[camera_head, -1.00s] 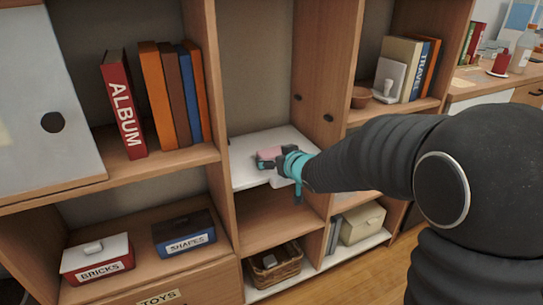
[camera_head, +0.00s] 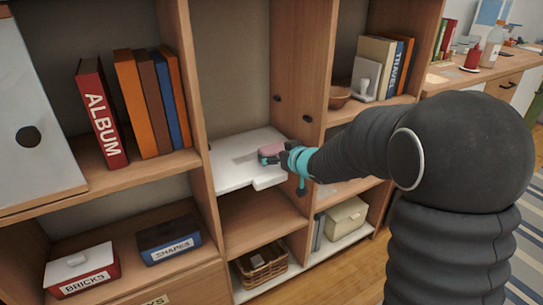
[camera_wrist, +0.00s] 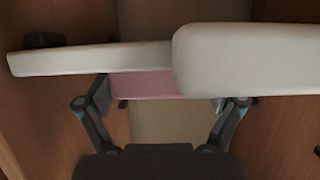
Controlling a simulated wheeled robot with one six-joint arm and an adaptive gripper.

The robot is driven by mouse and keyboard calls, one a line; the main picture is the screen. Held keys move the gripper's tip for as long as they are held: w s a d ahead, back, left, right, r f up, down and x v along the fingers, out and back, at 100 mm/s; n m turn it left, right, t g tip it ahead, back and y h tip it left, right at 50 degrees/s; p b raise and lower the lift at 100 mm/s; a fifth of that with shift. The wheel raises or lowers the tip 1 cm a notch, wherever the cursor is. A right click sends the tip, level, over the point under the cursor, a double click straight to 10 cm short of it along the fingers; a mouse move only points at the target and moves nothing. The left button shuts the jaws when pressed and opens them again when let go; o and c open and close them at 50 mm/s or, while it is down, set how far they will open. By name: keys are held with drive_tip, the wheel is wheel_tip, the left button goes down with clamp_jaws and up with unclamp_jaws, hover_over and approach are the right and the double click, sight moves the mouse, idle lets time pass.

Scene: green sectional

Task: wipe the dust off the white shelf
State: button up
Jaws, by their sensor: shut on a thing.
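The white shelf (camera_head: 235,175) sits in the middle bay of the wooden bookcase, with a notched front edge. Faint grey shading shows on its top, but I cannot tell dust from shadow. My gripper (camera_head: 271,155) is shut on a pink block (camera_head: 271,148), perhaps a sponge, at the shelf's right part. I cannot tell whether the block touches the surface. In the wrist view the pink block (camera_wrist: 142,85) lies between the fingers of my gripper (camera_wrist: 162,100), and the white shelf (camera_wrist: 250,60) partly covers it.
Upright bookcase panels (camera_head: 297,70) bound the bay left and right. Books (camera_head: 150,100) and an album (camera_head: 102,115) stand to the left. A bowl (camera_head: 339,97) and more books (camera_head: 380,65) stand to the right. A wicker basket (camera_head: 262,266) is below. The bay above the shelf is clear.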

sight(241, 167)
drive_tip(key=shift+w+a+f, duration=0.1)
drive_tip(key=shift+w+a, duration=0.15)
drive_tip(key=shift+w, duration=0.2)
drive_tip(key=shift+w+a+f, duration=0.1)
drive_tip(key=shift+w+a, duration=0.15)
drive_tip(key=shift+w, duration=0.2)
drive_tip(key=shift+s+a+b, duration=0.4)
drive_tip(key=shift+s+a, duration=0.1)
drive_tip(key=shift+a, duration=0.2)
drive_tip(key=shift+s+a+b, duration=0.35)
drive_tip(key=shift+s+a, duration=0.1)
drive_tip(key=shift+a, duration=0.2)
drive_tip(key=shift+s+a+r+b, duration=0.15)
drive_tip(key=shift+s+a+b, duration=0.5)
drive_tip(key=shift+a, duration=0.35)
drive_tip(key=shift+s+a+r+b, duration=0.1)
drive_tip(key=shift+s+a+b, duration=0.55)
drive_tip(key=shift+a, duration=0.35)
drive_tip(key=shift+s+a+f+b, duration=0.2)
drive_tip(key=shift+s+a+b, duration=0.45)
drive_tip(key=shift+a+b, duration=0.3)
drive_tip(key=shift+s+a+b, duration=0.45)
drive_tip(key=shift+a+b, duration=0.1)
drive_tip(key=shift+a, duration=0.1)
drive_tip(key=shift+r, duration=0.2)
drive_tip(key=shift+p, duration=0.3)
